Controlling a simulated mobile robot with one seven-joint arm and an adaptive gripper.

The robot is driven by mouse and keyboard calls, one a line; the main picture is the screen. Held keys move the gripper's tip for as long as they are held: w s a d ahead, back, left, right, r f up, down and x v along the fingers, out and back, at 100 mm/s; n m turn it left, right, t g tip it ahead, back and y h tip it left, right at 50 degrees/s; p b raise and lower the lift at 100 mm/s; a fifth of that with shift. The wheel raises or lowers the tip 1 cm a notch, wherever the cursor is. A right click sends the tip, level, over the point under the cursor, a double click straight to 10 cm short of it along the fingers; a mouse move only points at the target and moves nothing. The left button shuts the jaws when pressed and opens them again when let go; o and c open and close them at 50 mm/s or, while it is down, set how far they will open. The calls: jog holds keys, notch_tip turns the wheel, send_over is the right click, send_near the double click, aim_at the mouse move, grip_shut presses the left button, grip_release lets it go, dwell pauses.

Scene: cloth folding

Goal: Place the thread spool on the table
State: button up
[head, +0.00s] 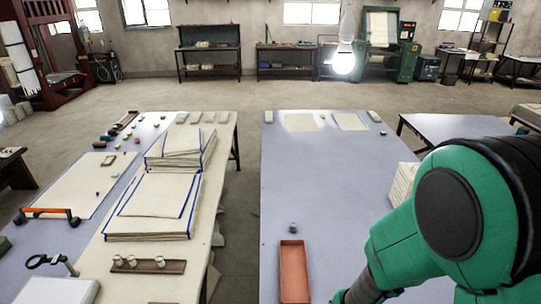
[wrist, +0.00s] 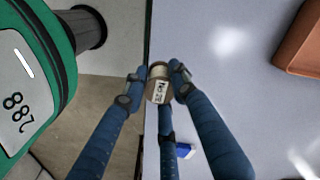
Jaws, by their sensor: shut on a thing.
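The thread spool (wrist: 158,91), brownish with a pale printed label, is between my gripper's fingertips in the wrist view. My gripper (wrist: 158,74) has blue fingers and is shut on the spool. Behind them the edge of the blue-grey table (wrist: 225,85) runs down the picture, with floor to its left. How high the spool is above the table I cannot tell. In the head view the table (head: 330,190) is in the middle; my green arm covers its right side, and neither gripper nor spool shows.
An orange-brown tray (head: 294,272) lies on the table, also at the wrist view's upper right (wrist: 300,40). A small grey object (head: 293,227) stands behind it. The table's middle is clear. A left table (head: 160,285) carries folded cloth stacks (head: 150,205). A small blue-and-white item (wrist: 184,151) lies near the fingers.

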jog(key=w+d+r+n, duration=0.1)
jog(key=w+n, duration=0.3)
jog(key=w, duration=1.2)
jog(key=w+d+r+n, duration=0.1)
jog(key=w+r+n, duration=0.2)
jog(key=w, duration=1.3)
jog(key=shift+d+r+n, duration=0.15)
jog(key=shift+r+n, duration=0.1)
jog(key=shift+n, duration=0.35)
jog(key=shift+s, duration=0.15)
jog(key=s+f+m, duration=0.1)
jog(key=s+m, duration=0.2)
jog(key=s, duration=0.8)
jog(key=s+a+f+m, duration=0.1)
jog(key=s+f+m, duration=0.1)
jog(key=s, duration=0.9)
jog(key=s+a+f+m, duration=0.1)
jog(key=s+m, duration=0.2)
jog(key=s, duration=0.8)
jog(key=shift+s+a+f+m, duration=0.15)
jog(key=shift+s+f+m, duration=0.1)
jog(key=shift+s+m, duration=0.15)
jog(key=shift+w, duration=0.1)
